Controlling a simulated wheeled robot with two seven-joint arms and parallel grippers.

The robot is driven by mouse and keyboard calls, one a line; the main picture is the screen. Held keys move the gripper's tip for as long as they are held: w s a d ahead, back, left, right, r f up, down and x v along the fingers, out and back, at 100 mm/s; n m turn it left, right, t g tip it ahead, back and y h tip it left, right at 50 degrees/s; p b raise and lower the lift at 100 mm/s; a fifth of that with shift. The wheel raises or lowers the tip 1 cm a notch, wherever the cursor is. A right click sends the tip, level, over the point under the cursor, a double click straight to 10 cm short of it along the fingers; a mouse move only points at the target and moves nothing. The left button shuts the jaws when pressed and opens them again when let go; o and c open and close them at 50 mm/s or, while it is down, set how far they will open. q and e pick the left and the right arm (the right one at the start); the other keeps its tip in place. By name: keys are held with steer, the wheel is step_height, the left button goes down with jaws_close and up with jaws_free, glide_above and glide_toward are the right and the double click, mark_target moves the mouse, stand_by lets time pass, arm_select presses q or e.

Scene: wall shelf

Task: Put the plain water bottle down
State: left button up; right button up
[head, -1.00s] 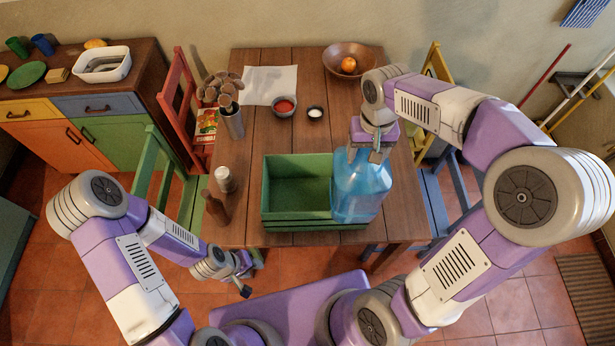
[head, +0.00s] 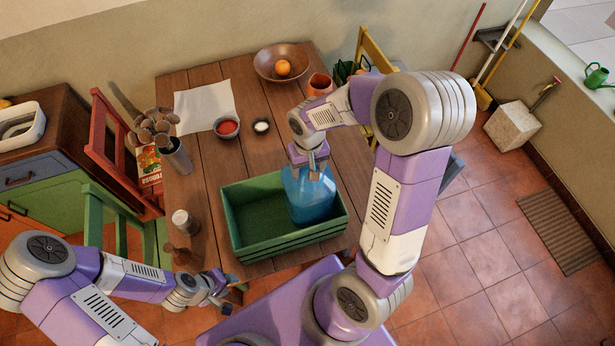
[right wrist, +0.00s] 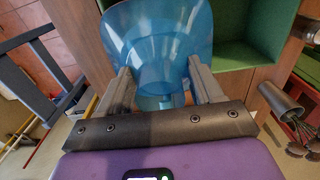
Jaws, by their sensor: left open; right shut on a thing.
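The plain water bottle (head: 309,197) is large, blue and see-through. In the head view it stands about upright over the right part of the green crate (head: 240,247); I cannot tell whether it rests on the crate's floor. My right gripper (head: 309,163) is shut on its top from above. In the right wrist view the bottle (right wrist: 165,45) shows between the two fingers (right wrist: 160,92), with green crate wall (right wrist: 240,55) beside it. My left gripper (head: 228,292) is open and empty, low near the table's front left edge.
On the wooden table (head: 205,150) are a red-filled bowl (head: 226,127), a small white-filled bowl (head: 261,126), a fruit bowl (head: 283,63), a utensil holder (head: 176,157), a shaker (head: 184,222) and a white sheet (head: 206,105). The crate's left part is empty.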

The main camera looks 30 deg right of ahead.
mark_target(309, 204)
step_height(309, 204, down, 5)
steer(key=shift+r, duration=0.1)
stand_by(0.3)
steer(key=shift+f+b, duration=0.2)
steer(key=shift+b, duration=0.15)
steer(key=o, duration=1.5)
steer(key=shift+o, duration=0.2)
